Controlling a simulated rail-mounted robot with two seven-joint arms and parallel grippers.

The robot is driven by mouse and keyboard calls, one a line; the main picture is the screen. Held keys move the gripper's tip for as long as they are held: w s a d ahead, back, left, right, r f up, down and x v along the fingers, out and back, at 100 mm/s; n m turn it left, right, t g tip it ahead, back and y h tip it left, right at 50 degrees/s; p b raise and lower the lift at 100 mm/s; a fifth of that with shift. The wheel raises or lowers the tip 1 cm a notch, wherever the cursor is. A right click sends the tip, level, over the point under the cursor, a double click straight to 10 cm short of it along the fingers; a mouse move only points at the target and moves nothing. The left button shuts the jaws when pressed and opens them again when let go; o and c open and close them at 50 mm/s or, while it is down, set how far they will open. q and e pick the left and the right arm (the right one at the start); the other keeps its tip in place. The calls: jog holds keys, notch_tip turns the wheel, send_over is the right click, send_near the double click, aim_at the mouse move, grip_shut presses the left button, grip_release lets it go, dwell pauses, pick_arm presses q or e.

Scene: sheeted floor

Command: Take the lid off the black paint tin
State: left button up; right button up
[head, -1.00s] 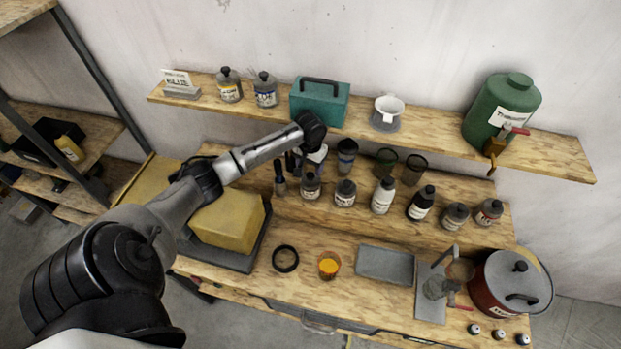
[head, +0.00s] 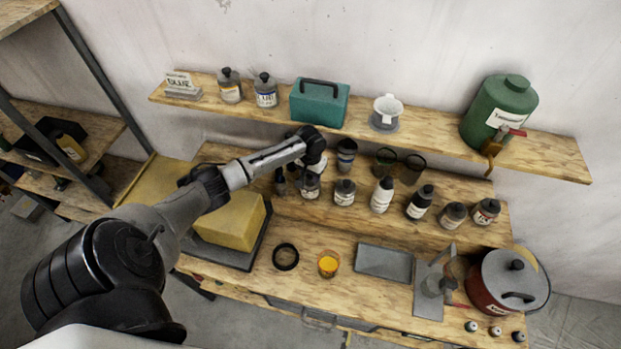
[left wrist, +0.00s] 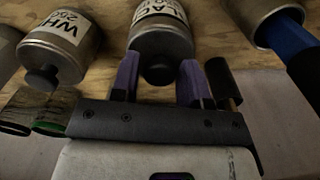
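The black paint tin (head: 309,188) is a small grey metal tin with a dark knobbed lid. It stands upright at the left of the row on the raised bench step. In the left wrist view the black tin (left wrist: 162,36) is at top centre, its label partly cut off and its dark lid knob towards the hand. My left gripper (left wrist: 160,80) is open, its two purple-lined fingers on either side of the knob, with gaps showing. In the head view my left wrist hangs just above the tin and hides the fingers. My right gripper is not in view.
The white paint tin (left wrist: 62,50) stands close beside the black one. A can with a blue handle (left wrist: 285,35) is on the other side. More bottles and tins continue rightward. An upper shelf (head: 430,130) runs behind. A grey tray (head: 384,262) lies on the bench.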

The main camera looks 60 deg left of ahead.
pick_arm(q)
jog(key=c, duration=0.6)
jog(key=shift+r, duration=0.15)
